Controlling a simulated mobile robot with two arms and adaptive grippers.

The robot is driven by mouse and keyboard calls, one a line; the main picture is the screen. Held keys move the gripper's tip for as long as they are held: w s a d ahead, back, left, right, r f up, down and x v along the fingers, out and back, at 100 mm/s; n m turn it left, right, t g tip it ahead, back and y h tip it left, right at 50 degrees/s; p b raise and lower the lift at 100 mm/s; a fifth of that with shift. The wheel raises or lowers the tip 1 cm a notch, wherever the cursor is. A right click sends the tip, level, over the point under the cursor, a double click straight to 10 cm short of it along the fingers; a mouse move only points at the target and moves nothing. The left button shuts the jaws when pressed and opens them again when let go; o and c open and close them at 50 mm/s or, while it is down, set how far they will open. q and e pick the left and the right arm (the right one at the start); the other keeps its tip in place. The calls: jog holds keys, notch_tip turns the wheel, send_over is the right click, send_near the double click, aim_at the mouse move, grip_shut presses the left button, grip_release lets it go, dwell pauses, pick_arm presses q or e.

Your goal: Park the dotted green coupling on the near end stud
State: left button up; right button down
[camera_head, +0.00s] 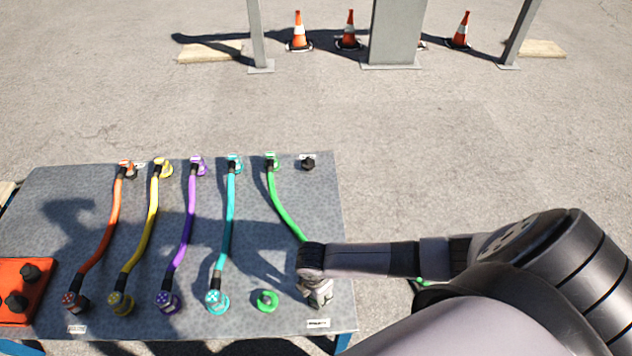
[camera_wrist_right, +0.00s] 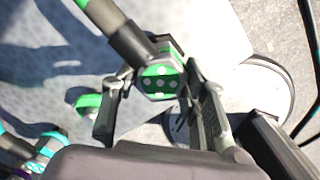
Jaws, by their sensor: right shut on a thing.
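The dotted green coupling (camera_wrist_right: 160,82) is between the fingers of my right gripper (camera_wrist_right: 155,105) in the right wrist view, its white-dotted green face showing. In the head view my right gripper (camera_head: 319,296) is shut over the near right corner of the table and mostly hides the coupling. The green cable (camera_head: 285,213) runs from its far fitting (camera_head: 271,161) to the gripper. The near end stud is not clearly visible; the gripper covers the spot behind a white label (camera_head: 318,323). My left gripper is out of view.
A bare green-ringed stud (camera_head: 266,299) stands left of the gripper. The turquoise (camera_head: 229,215), purple, yellow and orange cables lie to the left. A dark stud (camera_head: 308,162) stands at the far right. An orange box (camera_head: 24,292) is at the left edge.

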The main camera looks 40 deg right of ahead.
jog(key=shift+f+b, duration=0.3)
jog(key=shift+f, duration=0.15)
jog(key=c, duration=0.9)
grip_release()
jog(key=shift+o, duration=0.2)
notch_tip(320, 180, up, 12)
jog(key=shift+s+a, duration=0.2)
jog(key=shift+a, duration=0.2)
